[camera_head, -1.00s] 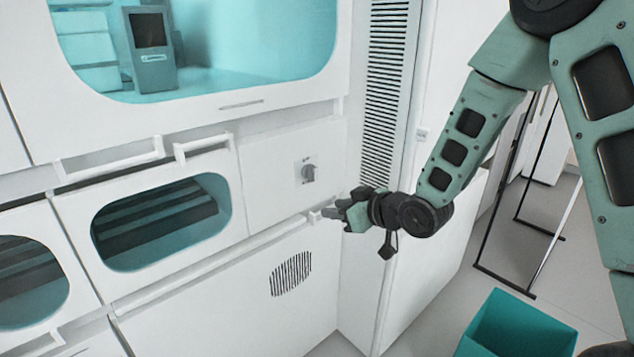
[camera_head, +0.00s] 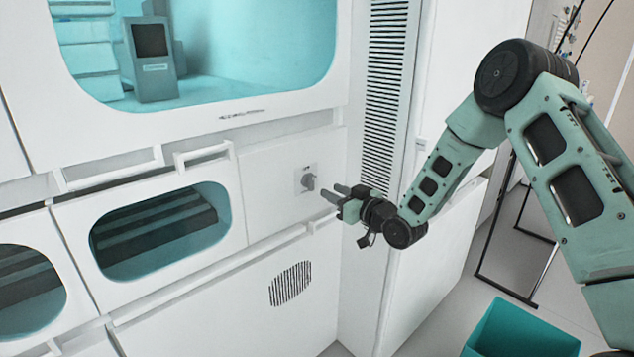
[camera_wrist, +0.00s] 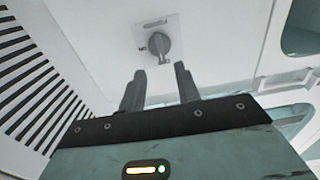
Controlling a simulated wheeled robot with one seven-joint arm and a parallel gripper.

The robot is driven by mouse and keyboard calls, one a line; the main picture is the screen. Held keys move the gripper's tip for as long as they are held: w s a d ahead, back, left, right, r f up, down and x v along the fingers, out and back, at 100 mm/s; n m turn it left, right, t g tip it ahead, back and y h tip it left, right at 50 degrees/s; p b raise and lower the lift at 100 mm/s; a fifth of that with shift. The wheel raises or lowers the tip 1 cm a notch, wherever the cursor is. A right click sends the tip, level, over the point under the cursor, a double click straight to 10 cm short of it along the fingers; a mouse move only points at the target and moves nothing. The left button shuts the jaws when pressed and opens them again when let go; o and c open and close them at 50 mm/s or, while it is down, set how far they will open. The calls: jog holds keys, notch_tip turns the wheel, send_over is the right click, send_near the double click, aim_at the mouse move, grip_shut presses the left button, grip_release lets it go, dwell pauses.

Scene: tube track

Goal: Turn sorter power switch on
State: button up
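The sorter power switch is a grey rotary knob (camera_head: 308,182) on a small light plate on the white cabinet front, right of the oval windows.
A vertical vent grille (camera_head: 387,95) runs beside the panel on the right. White handles (camera_head: 203,153) stick out from the drawers at left. A round vent (camera_head: 290,284) is on the panel below. A teal bin (camera_head: 520,332) stands on the floor at lower right.

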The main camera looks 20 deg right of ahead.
aim_at(313, 181)
jog(key=x, duration=0.7)
jog(key=shift+w+a+p, duration=0.1)
jog(key=shift+a+p, duration=0.1)
jog(key=shift+p, duration=0.15)
grip_shut()
